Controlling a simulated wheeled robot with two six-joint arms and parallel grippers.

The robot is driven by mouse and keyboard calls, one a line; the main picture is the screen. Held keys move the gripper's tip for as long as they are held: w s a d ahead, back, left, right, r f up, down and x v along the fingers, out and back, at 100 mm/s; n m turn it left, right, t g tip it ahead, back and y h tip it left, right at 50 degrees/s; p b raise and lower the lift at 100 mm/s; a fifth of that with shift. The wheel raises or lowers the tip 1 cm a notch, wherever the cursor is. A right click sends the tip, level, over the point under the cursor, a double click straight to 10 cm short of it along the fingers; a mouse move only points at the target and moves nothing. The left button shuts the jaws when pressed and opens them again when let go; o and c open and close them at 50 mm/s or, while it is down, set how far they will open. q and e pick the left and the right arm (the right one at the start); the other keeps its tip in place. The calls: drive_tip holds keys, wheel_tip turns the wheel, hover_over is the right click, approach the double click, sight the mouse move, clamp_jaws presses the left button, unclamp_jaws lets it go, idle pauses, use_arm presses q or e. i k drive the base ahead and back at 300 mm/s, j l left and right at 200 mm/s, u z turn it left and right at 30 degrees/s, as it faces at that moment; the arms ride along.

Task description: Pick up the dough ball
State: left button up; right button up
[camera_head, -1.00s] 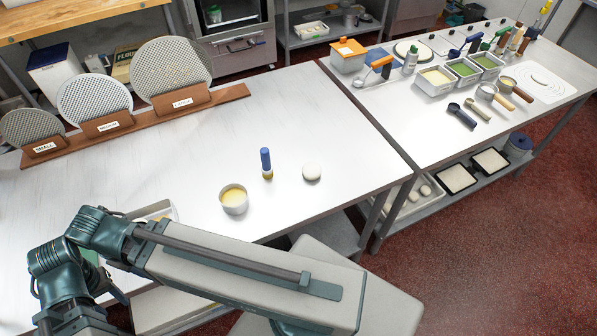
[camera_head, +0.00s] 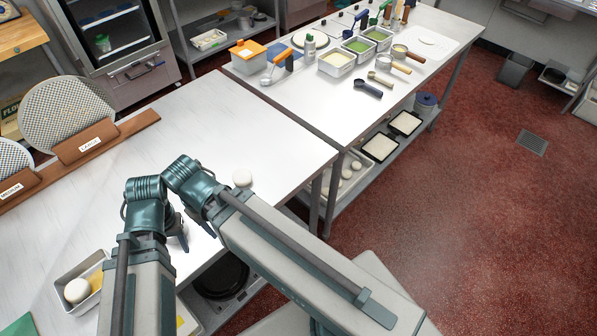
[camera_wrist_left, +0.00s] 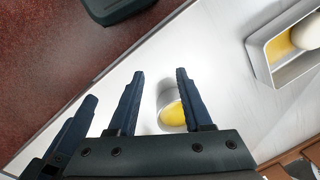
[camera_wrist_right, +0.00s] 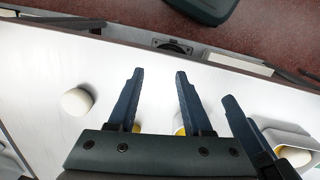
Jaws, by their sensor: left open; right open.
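In the head view, a white dough ball (camera_head: 242,177) sits on the worktable (camera_head: 225,115), right of my arms. A similar ball (camera_head: 77,290) lies in a metal tray (camera_head: 64,276) at lower left. In the right wrist view, the single ball (camera_wrist_right: 77,101) lies left of my right gripper (camera_wrist_right: 159,72), clear of its fingers. That gripper is open.
A second table holds an orange-lidded box (camera_head: 250,57), several containers and utensils. A rack with perforated discs (camera_head: 68,113) stands at the left table's back. The middle of the left table is clear. In the head view my arms hide the cup.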

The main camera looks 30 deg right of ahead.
sight(241, 177)
drive_tip(key=z, duration=0.6)
drive_tip(key=j+u, duration=1)
drive_tip(key=k+j+z, duration=0.1)
drive_tip(key=z, duration=0.4)
drive_tip(key=k+z, duration=0.1)
drive_tip(key=z, duration=0.4)
drive_tip(key=k+z, duration=0.1)
drive_tip(key=z, duration=0.4)
drive_tip(key=i+l+u, duration=0.2)
drive_tip(key=l+u, duration=0.15)
drive_tip(key=i+l+u, duration=0.15)
drive_tip(key=l+u, duration=0.25)
drive_tip(key=i+l+u, duration=0.1)
drive_tip(key=l+u, duration=0.6)
drive_tip(key=l, duration=0.15)
